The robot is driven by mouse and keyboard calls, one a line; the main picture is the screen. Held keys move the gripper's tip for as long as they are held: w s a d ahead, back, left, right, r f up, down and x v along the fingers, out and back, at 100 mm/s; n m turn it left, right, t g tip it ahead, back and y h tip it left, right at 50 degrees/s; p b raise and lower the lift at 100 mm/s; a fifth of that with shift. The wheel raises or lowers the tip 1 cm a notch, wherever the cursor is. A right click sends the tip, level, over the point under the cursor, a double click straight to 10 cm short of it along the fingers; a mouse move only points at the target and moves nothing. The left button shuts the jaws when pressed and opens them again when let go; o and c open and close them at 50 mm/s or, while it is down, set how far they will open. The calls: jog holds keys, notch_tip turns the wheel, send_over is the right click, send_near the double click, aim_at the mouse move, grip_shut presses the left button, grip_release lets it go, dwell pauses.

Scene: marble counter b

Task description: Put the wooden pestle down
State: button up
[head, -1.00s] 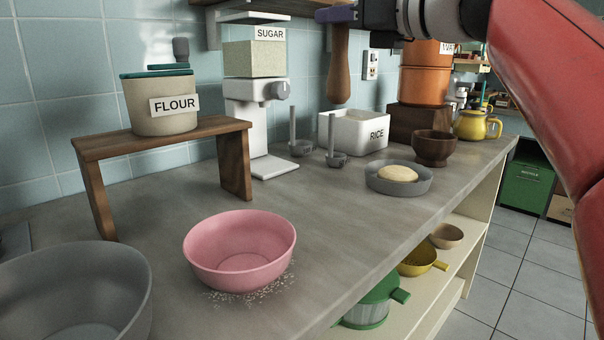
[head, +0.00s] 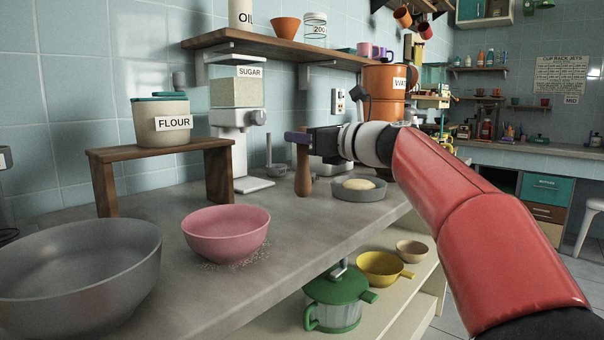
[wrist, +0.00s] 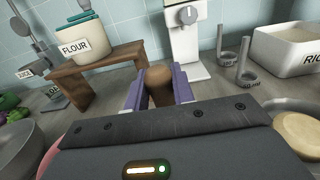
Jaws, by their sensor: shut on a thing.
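The wooden pestle (head: 303,172) is upright in the head view, its thick end down, close to the counter (head: 330,222). I cannot tell whether its foot touches the surface. My gripper (head: 298,137) is shut on its upper part, with the arm reaching in from the right. In the wrist view the round brown top of the pestle (wrist: 160,80) shows between the two purple fingers of my gripper (wrist: 158,88). The lower part of the pestle is hidden in the wrist view.
A grey dish with dough (head: 359,188) stands just right of the pestle. The sugar dispenser (head: 238,140) is behind left, the wooden stand (head: 165,150) with the flour jar farther left. A pink bowl (head: 226,235) and large grey bowl (head: 80,270) are nearer. Bare counter lies between.

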aim_at(308, 160)
jog(key=shift+f+b, duration=2.05)
jog(key=shift+f, duration=0.15)
jog(key=shift+f, duration=0.2)
jog(key=o, duration=1)
